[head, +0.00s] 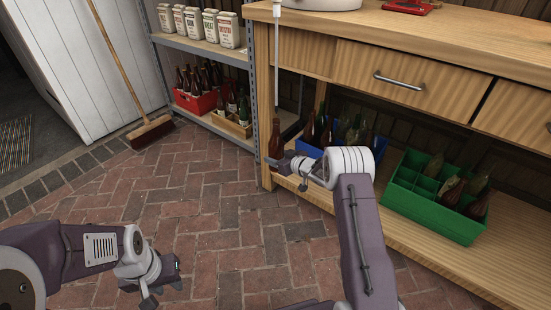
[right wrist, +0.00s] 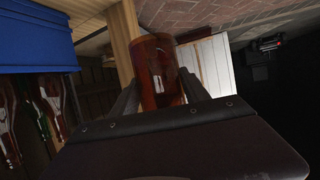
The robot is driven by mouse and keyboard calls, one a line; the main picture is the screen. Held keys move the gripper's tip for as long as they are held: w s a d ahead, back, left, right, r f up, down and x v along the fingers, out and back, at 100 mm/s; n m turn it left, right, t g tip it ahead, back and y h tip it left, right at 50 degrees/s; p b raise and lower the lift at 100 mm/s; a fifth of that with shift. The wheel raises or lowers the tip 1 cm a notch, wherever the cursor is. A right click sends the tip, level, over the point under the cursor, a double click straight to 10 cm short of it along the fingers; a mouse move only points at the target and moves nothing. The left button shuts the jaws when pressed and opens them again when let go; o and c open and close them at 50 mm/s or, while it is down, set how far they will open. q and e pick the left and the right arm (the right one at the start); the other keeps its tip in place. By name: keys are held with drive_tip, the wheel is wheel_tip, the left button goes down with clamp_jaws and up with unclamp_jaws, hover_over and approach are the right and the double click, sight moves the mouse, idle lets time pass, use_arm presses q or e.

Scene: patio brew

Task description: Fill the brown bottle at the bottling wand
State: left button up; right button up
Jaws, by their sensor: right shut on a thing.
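The brown bottle (head: 276,145) is upright at the left end of the wooden bench. My right gripper (head: 279,166) is shut on its lower part. In the right wrist view the brown glass (right wrist: 155,65) sits between the two dark fingers. The bottling wand (head: 277,60), a thin pale tube, hangs from the bench top straight above the bottle. Its lower end meets the bottle's mouth in the picture; I cannot tell whether it is inside. The fill level is not clear. My left gripper (head: 164,289) is low over the brick floor, its fingers apart and empty.
A blue crate (head: 303,150) of bottles and a green crate (head: 402,201) stand on the bench's lower shelf. A metal rack (head: 256,100) with a red crate (head: 193,104) is to the left. A broom (head: 150,131) leans behind. The brick floor is clear.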

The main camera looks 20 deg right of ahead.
sight(280, 145)
drive_tip(key=shift+r, duration=0.1)
drive_tip(key=shift+p, duration=0.35)
idle(0.4)
drive_tip(key=shift+r+p, duration=2.95)
drive_tip(key=shift+r, duration=0.1)
wheel_tip(280, 145, up, 18)
drive_tip(key=p, duration=1.7)
drive_tip(key=shift+f, duration=0.25)
drive_tip(key=shift+r, duration=0.1)
idle(1.3)
